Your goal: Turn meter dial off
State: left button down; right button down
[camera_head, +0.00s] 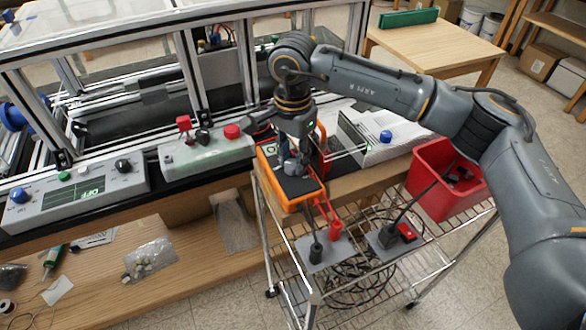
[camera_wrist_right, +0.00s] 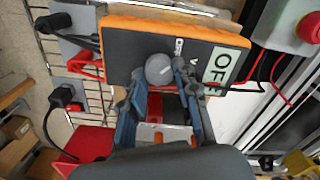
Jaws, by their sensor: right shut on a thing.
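In the right wrist view, the meter (camera_wrist_right: 120,50) fills the upper middle. Its round grey dial (camera_wrist_right: 158,69) sits between my blue fingertips. My right gripper (camera_head: 289,164) points down over the meter. In the right wrist view, the gripper (camera_wrist_right: 161,80) is closed on the dial. My left gripper is not in view.
Red and black leads (camera_head: 325,220) run from the meter to plugs on the wire cart (camera_head: 360,275). A red bin (camera_head: 425,200) stands at right. Control boxes (camera_head: 75,200) with knobs line the bench at left. The aluminium frame (camera_head: 180,70) stands behind.

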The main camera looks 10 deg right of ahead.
aim_at(292, 162)
jog(key=shift+n+b, duration=0.85)
jog(key=shift+n, duration=0.05)
jog(key=c, duration=1)
grip_release()
notch_tip(292, 162, up, 12)
jog(key=shift+r, duration=0.1)
